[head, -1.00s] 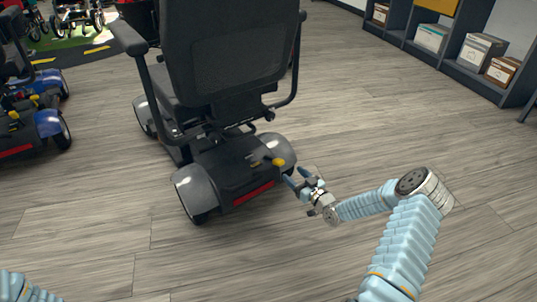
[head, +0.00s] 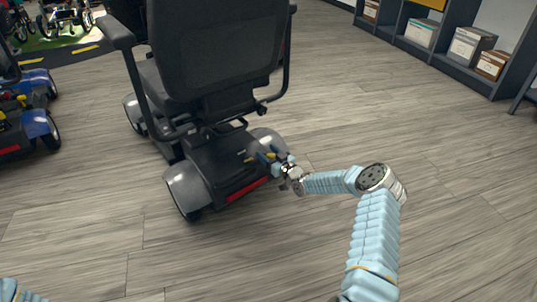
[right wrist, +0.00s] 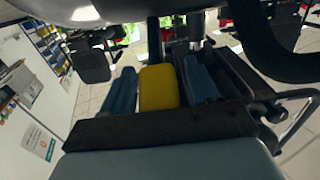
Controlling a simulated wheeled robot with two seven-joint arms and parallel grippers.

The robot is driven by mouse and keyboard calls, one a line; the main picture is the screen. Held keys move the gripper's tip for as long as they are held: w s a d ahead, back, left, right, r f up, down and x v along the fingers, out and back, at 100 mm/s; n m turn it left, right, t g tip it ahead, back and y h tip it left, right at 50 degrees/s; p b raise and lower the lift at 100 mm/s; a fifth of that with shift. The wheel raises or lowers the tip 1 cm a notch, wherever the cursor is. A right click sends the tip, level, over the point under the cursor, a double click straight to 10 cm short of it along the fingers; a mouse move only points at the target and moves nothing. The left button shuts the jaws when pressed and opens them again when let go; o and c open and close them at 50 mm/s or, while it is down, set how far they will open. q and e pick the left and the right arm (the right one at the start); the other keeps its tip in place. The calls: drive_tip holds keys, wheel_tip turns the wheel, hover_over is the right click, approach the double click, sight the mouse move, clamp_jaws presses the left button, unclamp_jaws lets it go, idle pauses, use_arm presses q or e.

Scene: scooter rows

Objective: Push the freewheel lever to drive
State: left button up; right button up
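The black mobility scooter (head: 232,165) stands with its rear toward me, grey rear fenders and a red strip at the back. In the right wrist view its yellow lever knob (right wrist: 158,88) sits between the two blue fingers of my right gripper (right wrist: 160,90). The fingers stand apart, one on each side and very close to the knob; I cannot tell if they touch it. In the head view my right gripper (head: 268,155) is over the right rear of the scooter and mostly hides the knob. My left gripper is out of view; only part of its arm shows bottom left.
Blue scooters (head: 38,122) stand at the left. A dark shelf (head: 440,45) with boxes is at the back right. The scooter's seat back (head: 218,55) and armrests rise beyond the lever. The wooden floor on the right and in front is clear.

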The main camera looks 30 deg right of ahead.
clamp_jaws()
